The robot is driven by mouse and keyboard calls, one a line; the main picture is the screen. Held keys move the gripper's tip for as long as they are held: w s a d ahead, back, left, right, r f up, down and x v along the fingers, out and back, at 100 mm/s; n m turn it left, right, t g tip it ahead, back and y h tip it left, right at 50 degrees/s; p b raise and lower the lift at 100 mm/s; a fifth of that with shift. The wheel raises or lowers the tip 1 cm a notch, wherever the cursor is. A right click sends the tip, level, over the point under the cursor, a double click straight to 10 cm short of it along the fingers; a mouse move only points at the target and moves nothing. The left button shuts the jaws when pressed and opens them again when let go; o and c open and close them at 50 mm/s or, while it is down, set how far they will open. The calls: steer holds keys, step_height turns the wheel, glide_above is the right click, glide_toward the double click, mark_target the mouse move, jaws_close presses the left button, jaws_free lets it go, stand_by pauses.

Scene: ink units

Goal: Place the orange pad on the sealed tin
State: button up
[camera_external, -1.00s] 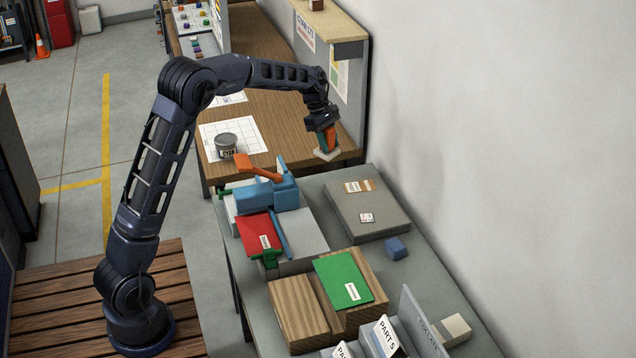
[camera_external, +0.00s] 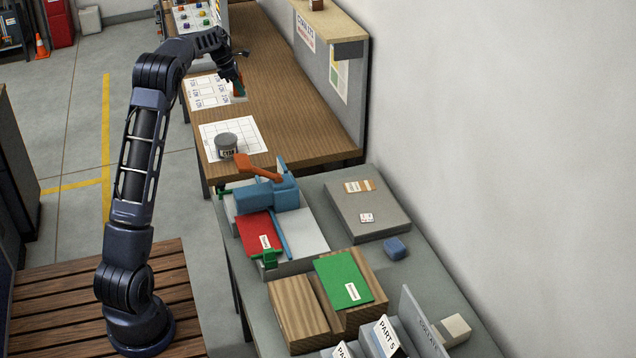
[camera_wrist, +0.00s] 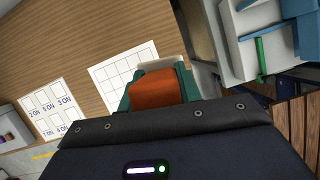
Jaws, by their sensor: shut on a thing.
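My gripper (camera_external: 239,90) is over the far part of the wooden bench, to the upper right of the tin in the external view. In the wrist view its teal fingers are shut on the orange pad (camera_wrist: 155,88), a block with a pale strip at its far edge. In the external view the pad is mostly hidden by the fingers. The sealed tin (camera_external: 226,141) is a grey lidded can with a dark-lettered label. It stands upright on a white gridded sheet (camera_external: 248,132), apart from my gripper. I cannot make out the tin in the wrist view.
A sheet with several printed boxes (camera_external: 207,91) lies beyond the tin. Nearer stands a blue device with an orange lever (camera_external: 258,168), beside a red plate (camera_external: 256,238). A grey partition (camera_external: 335,85) and shelf border the bench's right side.

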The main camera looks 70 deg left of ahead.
steer(key=n, duration=0.2)
glide_above(242, 141)
steer(key=s, duration=0.2)
steer(key=shift+y, duration=0.3)
steer(key=f, duration=1.9)
steer(key=shift+s+d, duration=0.15)
steer(key=shift+s, duration=0.05)
steer(key=shift+f, duration=0.2)
steer(key=o, duration=1)
steer(key=shift+r, duration=0.1)
steer(key=v, duration=1.2)
